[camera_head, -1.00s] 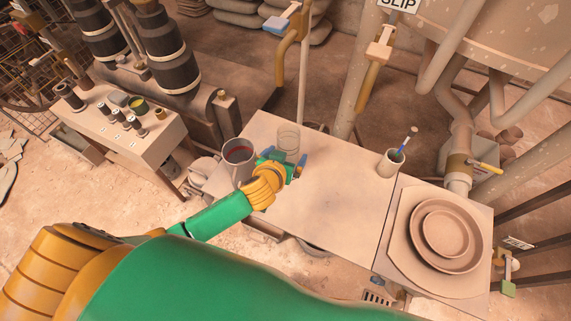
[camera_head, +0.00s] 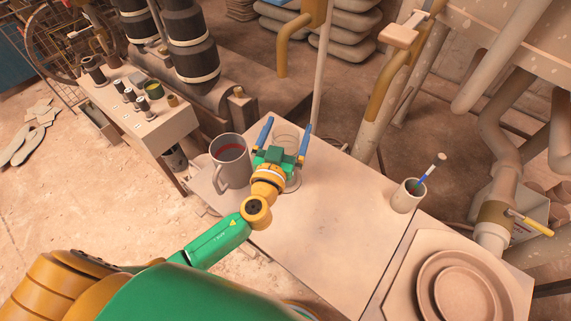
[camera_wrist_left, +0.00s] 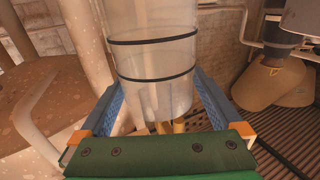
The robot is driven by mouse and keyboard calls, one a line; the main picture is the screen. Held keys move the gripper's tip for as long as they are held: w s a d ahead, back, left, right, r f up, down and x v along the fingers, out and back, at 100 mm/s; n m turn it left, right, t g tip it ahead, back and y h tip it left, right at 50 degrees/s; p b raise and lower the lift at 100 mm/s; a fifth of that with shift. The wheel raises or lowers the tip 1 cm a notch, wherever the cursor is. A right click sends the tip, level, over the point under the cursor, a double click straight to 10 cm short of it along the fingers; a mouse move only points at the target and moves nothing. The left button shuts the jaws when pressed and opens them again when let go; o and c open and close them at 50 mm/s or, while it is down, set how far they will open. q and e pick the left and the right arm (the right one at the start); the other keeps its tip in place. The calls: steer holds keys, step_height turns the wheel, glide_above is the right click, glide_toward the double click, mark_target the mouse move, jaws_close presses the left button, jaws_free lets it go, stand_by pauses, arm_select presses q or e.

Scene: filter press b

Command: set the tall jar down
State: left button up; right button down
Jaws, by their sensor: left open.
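The tall jar (camera_head: 287,141) is clear and hard to make out at the far left part of the table, beside a grey mug. In the left wrist view the jar (camera_wrist_left: 155,65) shows as a clear cylinder with two black bands. My left gripper (camera_head: 284,131) is open, its blue fingers on either side of the jar. In the wrist view the fingers flank the jar's lower part, with gaps visible. The gripper's green body hides part of the jar in the head view, so its contact with the table is unclear. My right gripper is not in view.
The grey mug (camera_head: 230,163) with dark red contents stands just left of the gripper. A small cup (camera_head: 406,197) holding a brush stands at the table's right edge. Stacked round dishes (camera_head: 456,291) lie at lower right. The middle of the table (camera_head: 335,215) is clear.

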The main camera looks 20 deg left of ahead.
arm_select(q)
steer(key=shift+w, duration=0.8)
steer(key=shift+s, duration=0.1)
jaws_close()
